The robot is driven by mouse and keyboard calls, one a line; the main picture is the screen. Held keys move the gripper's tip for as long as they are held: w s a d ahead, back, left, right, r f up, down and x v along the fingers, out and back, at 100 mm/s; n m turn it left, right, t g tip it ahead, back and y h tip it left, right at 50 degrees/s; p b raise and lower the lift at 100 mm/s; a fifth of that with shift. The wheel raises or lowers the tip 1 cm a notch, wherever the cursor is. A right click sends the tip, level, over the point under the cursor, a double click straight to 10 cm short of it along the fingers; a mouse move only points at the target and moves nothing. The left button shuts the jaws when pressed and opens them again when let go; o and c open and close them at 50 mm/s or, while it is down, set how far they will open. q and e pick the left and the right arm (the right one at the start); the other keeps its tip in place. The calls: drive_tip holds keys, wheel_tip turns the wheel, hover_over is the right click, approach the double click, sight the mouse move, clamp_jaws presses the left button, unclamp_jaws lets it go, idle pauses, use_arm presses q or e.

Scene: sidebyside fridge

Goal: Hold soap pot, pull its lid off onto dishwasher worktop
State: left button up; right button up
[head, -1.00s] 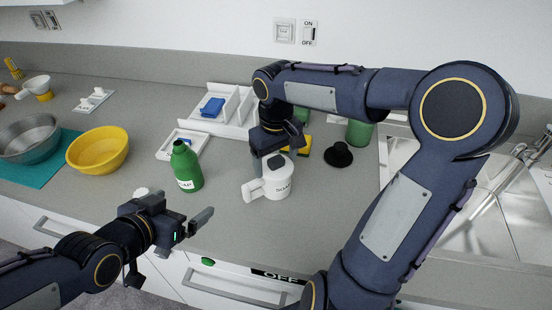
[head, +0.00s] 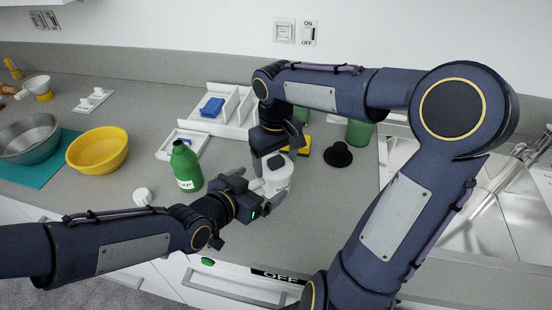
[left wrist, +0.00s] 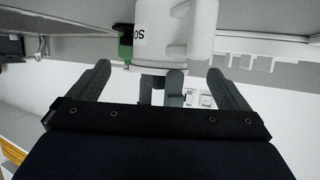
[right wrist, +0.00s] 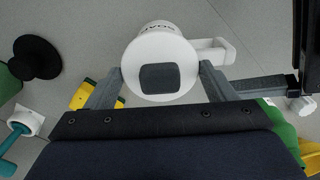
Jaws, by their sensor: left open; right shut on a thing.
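The white soap pot (head: 277,180) with dark lettering and a side handle stands upright on the grey worktop (head: 320,225). Its round white lid (right wrist: 185,86) has a dark square on top. My right gripper (right wrist: 162,70) is shut on the lid, with one finger on each side at the pot's top. My left gripper (head: 266,190) is open beside the pot's near left side. In the left wrist view, the pot (left wrist: 195,30) appears upside down ahead, between and beyond my left fingers (left wrist: 158,70). Contact there cannot be told.
A green soap bottle (head: 186,166) stands just left of the pot. A black hat-shaped object (head: 338,154) and yellow sponge (head: 303,148) lie right and behind. A yellow bowl (head: 98,150) is farther left; the sink (head: 470,215) is right. The worktop in front is fairly clear.

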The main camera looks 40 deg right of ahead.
sight(266, 180)
use_arm(q)
drive_tip(key=shift+x, duration=2.65)
drive_tip(key=shift+c, duration=0.4)
drive_tip(key=c, duration=1.3)
drive_tip(key=shift+r, duration=0.1)
drive_tip(key=o, duration=1.4)
drive_tip(key=shift+a, duration=0.15)
drive_tip(key=shift+v, duration=0.8)
